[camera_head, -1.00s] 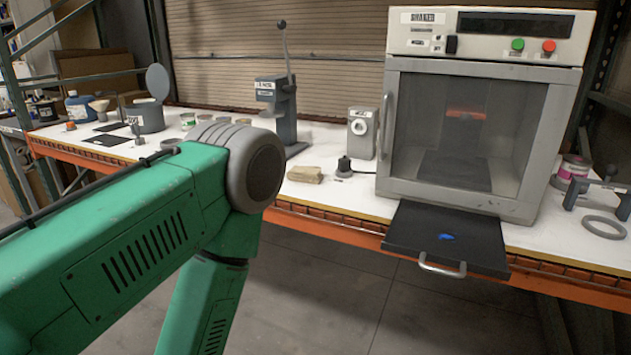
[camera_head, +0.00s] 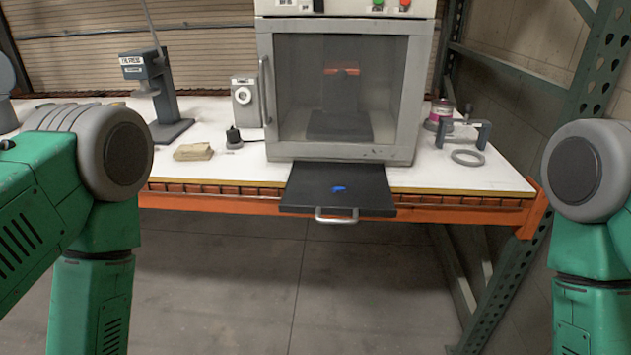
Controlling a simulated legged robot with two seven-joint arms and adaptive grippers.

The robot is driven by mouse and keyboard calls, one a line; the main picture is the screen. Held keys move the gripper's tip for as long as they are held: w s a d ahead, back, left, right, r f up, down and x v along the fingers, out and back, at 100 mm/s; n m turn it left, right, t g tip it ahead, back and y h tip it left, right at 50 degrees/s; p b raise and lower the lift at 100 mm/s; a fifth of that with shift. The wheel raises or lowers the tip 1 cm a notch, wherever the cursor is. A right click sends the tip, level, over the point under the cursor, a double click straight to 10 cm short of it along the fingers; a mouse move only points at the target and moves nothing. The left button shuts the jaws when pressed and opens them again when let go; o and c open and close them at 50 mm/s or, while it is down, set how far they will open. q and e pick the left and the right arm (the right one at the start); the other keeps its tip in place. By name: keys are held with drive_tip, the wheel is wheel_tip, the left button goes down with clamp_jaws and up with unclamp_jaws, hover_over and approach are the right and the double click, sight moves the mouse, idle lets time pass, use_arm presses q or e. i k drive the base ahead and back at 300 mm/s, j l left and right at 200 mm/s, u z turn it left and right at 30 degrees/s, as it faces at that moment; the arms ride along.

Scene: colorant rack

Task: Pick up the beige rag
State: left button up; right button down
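The beige rag (camera_head: 194,151) lies folded on the white tabletop, near its front edge. It is right of the green left arm's elbow and in front of the grey lever press. Nothing touches it from above. My left and right arms show at the two sides of the head view, but only their green links and grey joints. Both grippers are out of the picture, so their state is hidden.
The shaker cabinet (camera_head: 340,95) stands right of the rag, its black drawer (camera_head: 300,195) pulled out with a blue spot on it. The press (camera_head: 160,95), a small black plug-like object (camera_head: 233,137) and a grey dial box (camera_head: 245,102) stand nearby. A grey ring (camera_head: 467,158) lies at right.

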sight(199, 151)
drive_tip(key=z, duration=0.3)
drive_tip(key=j+z, duration=0.7)
drive_tip(key=j, duration=0.2)
drive_tip(key=k+j+z, duration=0.1)
drive_tip(key=j+z, duration=0.25)
drive_tip(key=j, duration=0.1)
